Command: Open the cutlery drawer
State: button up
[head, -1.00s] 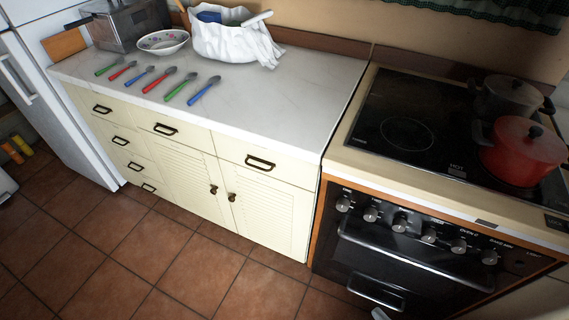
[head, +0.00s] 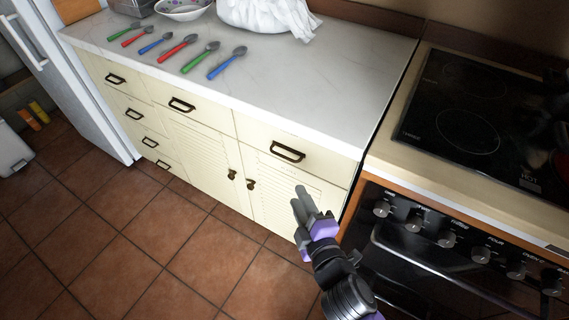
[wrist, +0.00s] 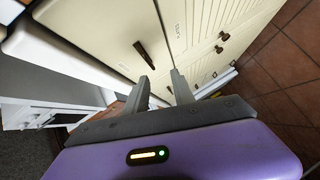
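The cream cabinet has a row of top drawers under the counter, all closed: a left drawer (head: 115,78), a middle drawer (head: 208,118) and a right drawer (head: 325,168), each with a dark bar handle. I cannot tell from any readable label which is the cutlery drawer. My gripper (head: 303,190) is in front of the right cabinet door, below the right drawer's handle (head: 287,151). In the wrist view my gripper (wrist: 161,75) has its fingers apart with nothing between them. A dark handle (wrist: 142,52) lies just beyond the left fingertip, apart from it.
Several coloured spoons (head: 190,53) lie on the white counter (head: 310,80), by a white bag (head: 265,15) and a bowl (head: 185,10). A stove (head: 470,125) stands close at the right, a fridge (head: 75,90) at the left. The tiled floor (head: 150,230) before the cabinet is clear.

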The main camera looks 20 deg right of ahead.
aim_at(284, 160)
jog(key=shift+n+h, duration=0.4)
jog(key=shift+n, duration=0.4)
jog(key=x, duration=0.4)
jog(key=r+x, duration=0.1)
jog(key=x, duration=0.3)
jog(key=r+x, duration=0.1)
jog(key=x, duration=0.4)
jog(key=shift+w+r, duration=0.1)
jog(key=shift+w, duration=0.05)
jog(key=shift+c, duration=0.4)
grip_shut()
